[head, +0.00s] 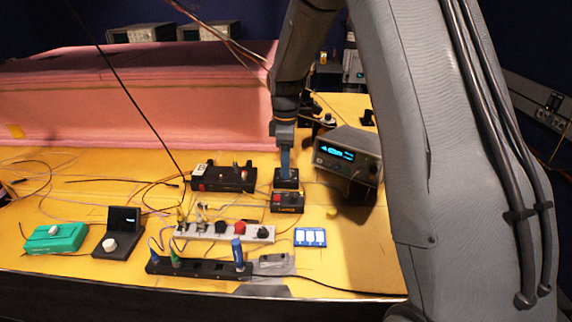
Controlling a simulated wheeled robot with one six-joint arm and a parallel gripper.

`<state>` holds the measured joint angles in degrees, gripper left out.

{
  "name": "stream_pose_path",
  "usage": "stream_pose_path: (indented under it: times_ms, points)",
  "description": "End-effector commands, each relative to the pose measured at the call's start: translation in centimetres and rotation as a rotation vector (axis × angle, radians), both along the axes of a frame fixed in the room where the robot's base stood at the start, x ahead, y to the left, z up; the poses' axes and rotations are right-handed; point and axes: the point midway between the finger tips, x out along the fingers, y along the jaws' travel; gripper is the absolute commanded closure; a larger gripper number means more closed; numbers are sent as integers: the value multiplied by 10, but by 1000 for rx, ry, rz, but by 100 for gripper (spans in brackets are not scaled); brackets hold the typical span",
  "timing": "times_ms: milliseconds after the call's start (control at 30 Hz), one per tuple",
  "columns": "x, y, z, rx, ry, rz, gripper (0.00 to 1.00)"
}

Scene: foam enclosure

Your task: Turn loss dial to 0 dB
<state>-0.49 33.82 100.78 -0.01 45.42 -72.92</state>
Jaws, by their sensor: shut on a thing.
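My gripper (285,172) reaches down from above with its blue fingers pointing at the top of a small black box (288,183) at the middle of the yellow bench. Its fingers are shut on the dial on this box. The dial is hidden by the fingers, so its marks and setting cannot be read. A smaller black box with a red part (287,201) sits just in front of it.
A black instrument with a lit blue display (347,155) stands close at the right. A black module (223,178) is at the left. A white strip with several knobs (225,232), a blue-and-white switch block (310,237) and a green box (56,239) lie nearer. Loose cables cross the bench.

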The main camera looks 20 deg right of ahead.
Motion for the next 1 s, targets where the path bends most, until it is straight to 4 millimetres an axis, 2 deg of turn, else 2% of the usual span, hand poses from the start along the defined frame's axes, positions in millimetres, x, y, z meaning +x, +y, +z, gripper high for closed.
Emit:
stream_pose_path:
  times_ms: [433,1000]
  points:
    - [0,0,1,0,-1,247,100]
    - [0,0,1,0,-1,290,100]
